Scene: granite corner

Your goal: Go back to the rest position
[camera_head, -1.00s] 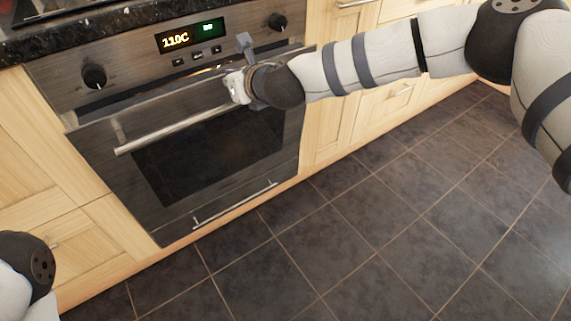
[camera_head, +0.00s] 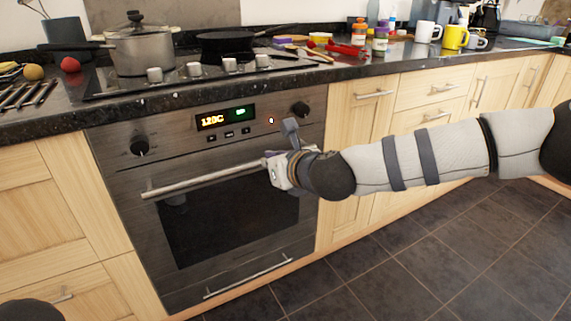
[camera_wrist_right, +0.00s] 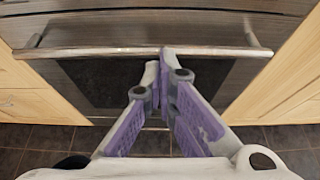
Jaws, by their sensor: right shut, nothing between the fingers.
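My right gripper (camera_head: 276,170) is at the right end of the oven's handle (camera_head: 200,181), in front of the oven door (camera_head: 225,222). In the right wrist view the gripper (camera_wrist_right: 159,60) has its fingertips together with nothing between them, close to the handle bar (camera_wrist_right: 95,52). I cannot tell whether they touch it. The oven door looks shut or nearly so. The display (camera_head: 225,117) is lit and reads about 120C. Only a dark rounded piece of my left arm shows at the bottom left corner of the head view; its gripper is out of view.
The granite worktop (camera_head: 345,78) above the oven carries a lidded pot (camera_head: 142,52), a pan (camera_head: 228,40), mugs (camera_head: 455,38), and jars. Wooden cabinets (camera_head: 350,150) flank the oven. The tiled floor (camera_head: 430,260) in front looks clear.

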